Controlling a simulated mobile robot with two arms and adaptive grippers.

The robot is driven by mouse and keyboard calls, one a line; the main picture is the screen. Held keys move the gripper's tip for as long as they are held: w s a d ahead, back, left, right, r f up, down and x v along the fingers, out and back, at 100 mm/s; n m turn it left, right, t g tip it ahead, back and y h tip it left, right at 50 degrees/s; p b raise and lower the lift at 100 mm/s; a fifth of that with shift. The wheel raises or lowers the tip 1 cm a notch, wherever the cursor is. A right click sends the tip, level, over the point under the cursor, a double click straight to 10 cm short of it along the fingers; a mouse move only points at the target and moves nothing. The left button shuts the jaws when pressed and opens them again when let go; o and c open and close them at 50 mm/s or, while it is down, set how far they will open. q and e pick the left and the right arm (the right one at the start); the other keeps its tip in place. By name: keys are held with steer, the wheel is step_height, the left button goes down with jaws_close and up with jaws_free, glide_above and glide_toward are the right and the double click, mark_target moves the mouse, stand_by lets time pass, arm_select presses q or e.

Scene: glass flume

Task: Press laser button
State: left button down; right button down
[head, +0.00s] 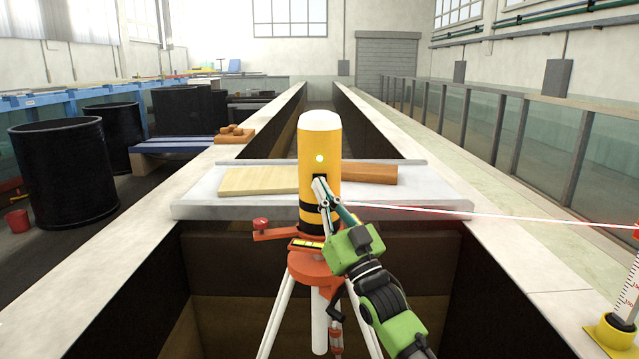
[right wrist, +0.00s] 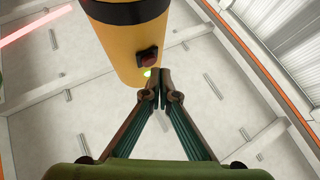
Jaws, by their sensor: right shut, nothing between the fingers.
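The laser unit (head: 320,148) is an upright yellow cylinder with a white top and black bands, on a tripod with a red head (head: 312,268). A red beam (head: 480,218) runs right to a red target (head: 636,231). The red button (right wrist: 148,57) sits on the yellow body in the right wrist view, near the green light. My right gripper (head: 321,186) is in front of the body, fingers shut and empty. Its fingertips (right wrist: 162,76) appear close to the button; contact cannot be told. My left gripper is not in view.
A pale slab (head: 425,190) spans the flume behind the laser, bearing a wooden board (head: 258,181) and a brown block (head: 369,173). A yellow-based ruler staff (head: 610,335) stands at right. Black drums (head: 65,172) stand at left, away from the arm.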

stand_by(0.3)
steer(key=shift+w+b, duration=0.4)
steer(key=shift+w, duration=0.05)
stand_by(0.3)
steer(key=shift+s, duration=0.5)
steer(key=shift+p, duration=0.35)
steer(key=s+p, duration=0.3)
steer(key=s, duration=0.3)
steer(key=shift+p, duration=0.3)
